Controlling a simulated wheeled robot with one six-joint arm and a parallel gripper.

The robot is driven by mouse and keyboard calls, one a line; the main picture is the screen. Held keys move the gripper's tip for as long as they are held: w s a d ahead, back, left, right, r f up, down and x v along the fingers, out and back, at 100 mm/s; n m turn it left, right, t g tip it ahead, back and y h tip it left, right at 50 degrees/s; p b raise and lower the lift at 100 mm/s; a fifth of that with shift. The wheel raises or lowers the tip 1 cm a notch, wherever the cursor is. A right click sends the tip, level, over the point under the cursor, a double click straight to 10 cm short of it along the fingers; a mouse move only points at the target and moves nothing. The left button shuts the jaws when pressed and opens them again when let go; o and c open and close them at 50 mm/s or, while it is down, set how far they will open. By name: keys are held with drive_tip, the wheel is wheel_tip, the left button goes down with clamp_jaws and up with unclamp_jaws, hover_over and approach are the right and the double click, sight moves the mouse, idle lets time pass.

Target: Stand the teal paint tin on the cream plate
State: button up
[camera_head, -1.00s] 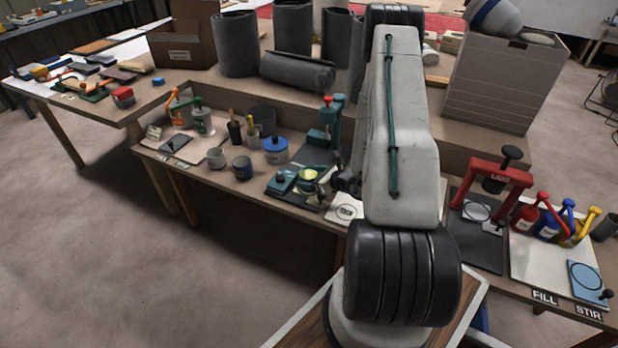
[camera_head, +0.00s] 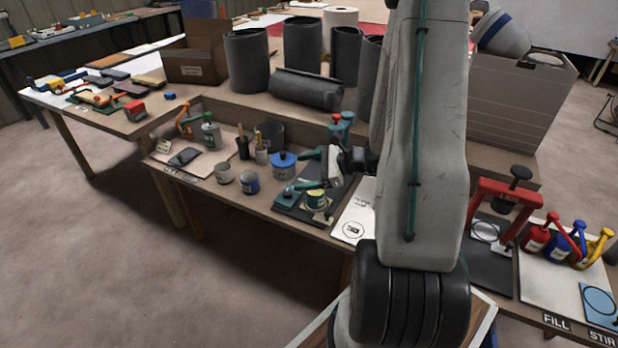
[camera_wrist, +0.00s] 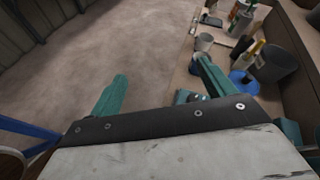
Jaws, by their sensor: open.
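A small teal tin (camera_head: 316,198) with a pale yellow top appears to be the teal paint tin. It stands upright at the front of a dark mat, on or against a small cream-coloured piece (camera_head: 322,214). A pale board (camera_head: 354,212) with a printed circle lies right of the mat; I cannot tell whether it or that small piece is the cream plate. My gripper (camera_head: 308,170) is open above the mat, its teal fingers pointing left, just behind and above the tin. In the wrist view my gripper (camera_wrist: 162,88) is empty and the tin is not visible.
A teal press (camera_head: 340,128) stands behind my gripper. A red press (camera_head: 505,205) is at right. Floor in front is clear.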

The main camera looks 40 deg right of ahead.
drive_tip(key=s+a+r+n+g+y, duration=0.1)
drive_tip(key=s+a+r+n+g, duration=0.2)
drive_tip(key=a+r+n+g, duration=0.35)
drive_tip(key=s+a+r+n+g+y, duration=0.1)
drive_tip(key=s+a+r+n+g, duration=0.2)
drive_tip(key=a+r+n, duration=0.7)
drive_tip(key=s+a+r+n+h, duration=0.2)
drive_tip(key=s+r+n+h, duration=0.1)
drive_tip(key=s, duration=0.5)
drive_tip(key=s+a+r+n+h, duration=0.2)
drive_tip(key=s+r+n+h, duration=0.2)
drive_tip(key=s+n+h, duration=0.2)
drive_tip(key=shift+s+a+h, duration=0.15)
drive_tip(key=shift+s+h, duration=0.45)
drive_tip(key=shift+s, duration=0.5)
